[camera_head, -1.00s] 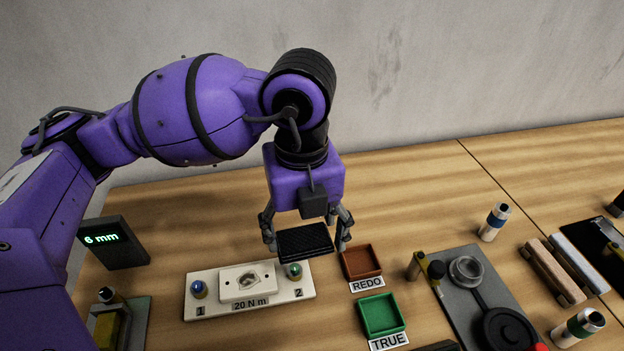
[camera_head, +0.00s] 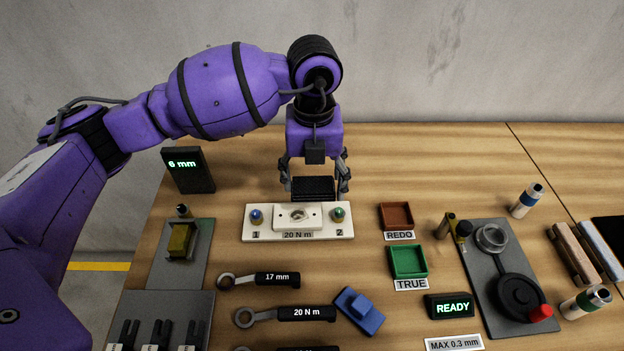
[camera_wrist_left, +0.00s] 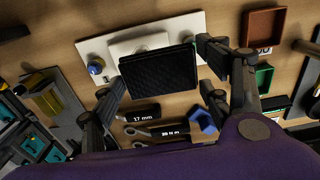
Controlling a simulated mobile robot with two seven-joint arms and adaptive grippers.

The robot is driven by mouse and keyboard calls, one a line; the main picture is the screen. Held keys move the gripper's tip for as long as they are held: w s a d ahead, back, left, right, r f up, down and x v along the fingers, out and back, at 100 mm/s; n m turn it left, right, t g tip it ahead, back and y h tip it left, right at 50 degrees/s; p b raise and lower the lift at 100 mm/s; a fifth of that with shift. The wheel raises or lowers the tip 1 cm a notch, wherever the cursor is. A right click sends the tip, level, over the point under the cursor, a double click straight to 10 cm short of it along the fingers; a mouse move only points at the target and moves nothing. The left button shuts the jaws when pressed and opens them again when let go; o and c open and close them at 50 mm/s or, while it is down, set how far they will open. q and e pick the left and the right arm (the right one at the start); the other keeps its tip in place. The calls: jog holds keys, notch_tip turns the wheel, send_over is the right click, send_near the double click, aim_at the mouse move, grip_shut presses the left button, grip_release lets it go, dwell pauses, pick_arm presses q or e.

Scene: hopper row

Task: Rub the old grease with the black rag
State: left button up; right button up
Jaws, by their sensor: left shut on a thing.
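The black rag (camera_head: 314,188), a flat dark textured pad, is held by my left gripper (camera_head: 315,181). In the wrist view the rag (camera_wrist_left: 160,76) spans between the fingers of the left gripper (camera_wrist_left: 162,85). It appears above the far side of a white fixture plate (camera_head: 262,235) marked 1, 2 and 20 N m. The plate's raised block (camera_head: 283,217) has a round seat with a greyish smear, perhaps the old grease (camera_head: 298,215). In the wrist view the rag hides part of the block and its seat. I cannot tell whether the rag touches anything. My right gripper is out of view.
Red REDO (camera_head: 396,215) and green TRUE (camera_head: 408,262) trays stand right of the plate. A 6 mm display (camera_head: 188,170) stands at left, a grey gauge base (camera_head: 485,270) at right.

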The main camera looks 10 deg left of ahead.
aim_at(297, 215)
pick_arm(q)
jog(key=shift+r, duration=0.15)
notch_tip(297, 215, down, 7)
jog(key=shift+s+f+b, duration=0.15)
jog(key=shift+f+b, duration=0.05)
jog(key=shift+b, duration=0.6)
jog(key=a, duration=0.1)
jog(key=s+a+p, duration=0.1)
jog(key=a, duration=0.3)
jog(key=shift+s+a+r+p, duration=0.2)
jog(key=shift+r+p, duration=0.1)
jog(key=shift+p, duration=0.1)
jog(key=shift+s+a+f, duration=0.15)
jog(key=shift+s+a, duration=0.1)
jog(key=shift+a, duration=0.45)
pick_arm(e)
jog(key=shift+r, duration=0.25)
pick_arm(q)
jog(key=shift+d, duration=0.15)
jog(key=shift+w+d, duration=0.25)
jog(key=shift+d, duration=0.55)
jog(key=shift+w+d, duration=0.25)
jog(key=shift+d, duration=0.5)
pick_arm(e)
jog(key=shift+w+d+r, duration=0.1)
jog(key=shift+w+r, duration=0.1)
